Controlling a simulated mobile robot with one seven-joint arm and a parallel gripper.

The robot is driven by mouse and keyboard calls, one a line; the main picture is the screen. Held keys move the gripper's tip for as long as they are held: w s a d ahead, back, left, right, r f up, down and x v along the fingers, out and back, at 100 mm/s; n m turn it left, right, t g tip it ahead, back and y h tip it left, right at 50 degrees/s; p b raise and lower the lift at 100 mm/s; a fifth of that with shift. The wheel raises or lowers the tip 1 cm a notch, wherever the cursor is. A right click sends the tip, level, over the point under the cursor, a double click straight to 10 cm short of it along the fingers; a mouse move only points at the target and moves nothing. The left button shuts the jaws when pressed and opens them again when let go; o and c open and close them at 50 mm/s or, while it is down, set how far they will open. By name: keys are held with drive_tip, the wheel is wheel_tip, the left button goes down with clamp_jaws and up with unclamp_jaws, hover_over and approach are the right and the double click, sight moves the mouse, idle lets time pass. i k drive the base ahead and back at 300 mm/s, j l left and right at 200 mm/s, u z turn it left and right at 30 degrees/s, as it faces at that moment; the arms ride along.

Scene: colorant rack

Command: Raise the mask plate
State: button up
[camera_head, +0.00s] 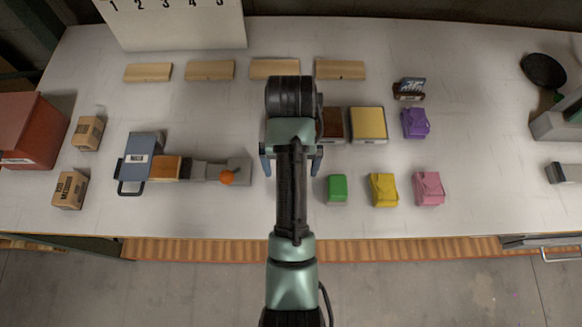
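A blue-grey plate (142,146) with a small white label, too small to read surely, stands at the left of the table; it looks like the mask plate. A black loop handle (129,188) shows at its lower left. A wooden block (165,168) and a grey bar (205,172) with an orange ball (227,177) extend to its right. My gripper (291,162) is over the middle of the table, right of the orange ball and apart from it. Its two fingers are spread wide. The space between them is hidden by my arm, but nothing held shows.
Several wooden slats (210,70) lie along the back, near a numbered white board (175,22). Cardboard boxes (70,190) and a red bin (30,132) stand at left. Brown and yellow-topped boxes (369,124) and green (337,189), yellow, pink and purple packs (415,122) lie right of my arm.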

sight(136, 165)
drive_tip(key=k, duration=1)
